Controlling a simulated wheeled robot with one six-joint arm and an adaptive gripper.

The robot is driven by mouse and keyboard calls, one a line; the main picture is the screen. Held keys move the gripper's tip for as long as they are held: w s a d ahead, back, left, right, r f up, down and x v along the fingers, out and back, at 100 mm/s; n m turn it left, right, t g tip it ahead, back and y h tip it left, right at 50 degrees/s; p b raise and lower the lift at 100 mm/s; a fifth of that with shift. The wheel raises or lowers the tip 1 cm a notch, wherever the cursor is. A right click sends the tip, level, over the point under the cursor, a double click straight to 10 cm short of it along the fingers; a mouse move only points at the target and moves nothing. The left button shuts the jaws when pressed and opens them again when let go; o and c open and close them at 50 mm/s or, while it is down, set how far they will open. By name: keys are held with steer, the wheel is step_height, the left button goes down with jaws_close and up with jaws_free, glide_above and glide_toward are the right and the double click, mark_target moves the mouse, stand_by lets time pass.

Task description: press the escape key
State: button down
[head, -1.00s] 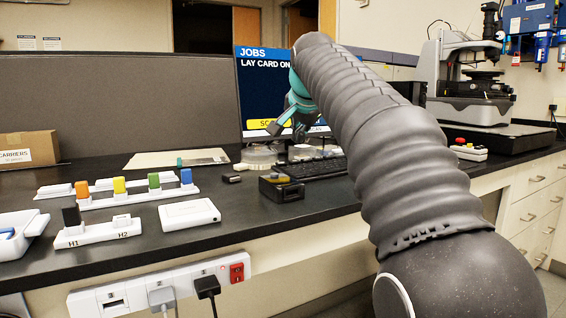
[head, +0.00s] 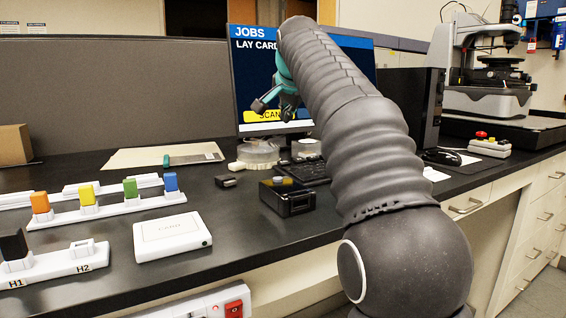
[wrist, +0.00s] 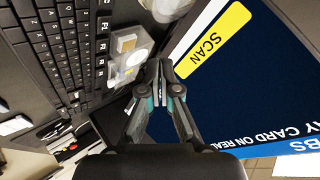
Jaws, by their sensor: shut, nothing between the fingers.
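The black keyboard (head: 316,171) lies on the bench below the monitor, partly hidden by my arm in the head view. In the wrist view the keyboard (wrist: 62,45) is at the upper left, turned sideways, with several rows of dark keys. I cannot pick out the escape key by its label. My gripper (wrist: 161,82) has its fingertips together and empty, between the keyboard side and the monitor screen (wrist: 225,90). In the head view my gripper (head: 274,106) is in front of the monitor (head: 245,75), above the bench and apart from the keyboard.
A small black box (head: 287,197) stands before the keyboard. Clear round dishes (head: 258,152) sit under the monitor. A white card reader (head: 172,237) and holders with coloured blocks (head: 105,208) are at left. A black computer tower (head: 410,105) stands right of the monitor.

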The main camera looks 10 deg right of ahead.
steer(key=b, duration=0.3)
glide_above(285, 163)
step_height(285, 163, down, 7)
steer(key=shift+s+r, duration=0.1)
steer(key=shift+f+b, duration=0.45)
steer(key=shift+f, duration=0.45)
steer(key=shift+f, duration=0.1)
stand_by(0.6)
steer(key=shift+f, duration=0.35)
steer(key=shift+f+b, duration=0.4)
steer(key=shift+b, duration=0.05)
stand_by(0.6)
steer(key=shift+r, duration=0.1)
steer(key=shift+r+p, duration=0.75)
steer(key=shift+p, duration=0.1)
